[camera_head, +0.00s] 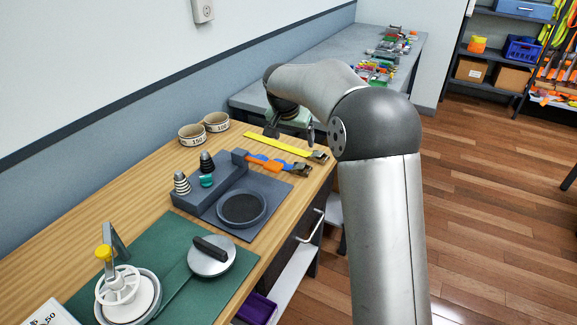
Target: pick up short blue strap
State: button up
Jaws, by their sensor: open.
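A short strap (264,162) lies on the wooden bench beside the grey block, with blue and orange on it and a dark metal buckle at its right end. I cannot tell whether the blue and orange are one strap or two lying together. A longer yellow strap (282,146) with a buckle lies just behind it. My gripper (290,132) is open, its two fingers apart, above the bench behind the yellow strap. It appears empty and apart from the straps. Part of it is hidden by my own arm.
A dark grey block and round dish (242,208) stand in front of the straps, with small striped cones (181,182) to the left. Two round tins (192,135) stand by the wall. A green mat (182,262) with tools fills the front. Another cluttered table (325,55) stands behind.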

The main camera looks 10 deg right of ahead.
send_over(302, 163)
jog(key=s+a, duration=0.2)
notch_tip(302, 163, down, 8)
jog(key=shift+f+p, duration=0.1)
jog(key=shift+p, duration=0.35)
jog(key=shift+d+p+x, duration=0.15)
jog(key=shift+p+x, duration=0.2)
jog(key=shift+x, duration=0.95)
jog(key=shift+d+p+x, duration=0.15)
jog(key=shift+p+x, duration=0.2)
jog(key=shift+x, duration=1)
jog(key=shift+s, duration=0.15)
jog(key=c, duration=1.2)
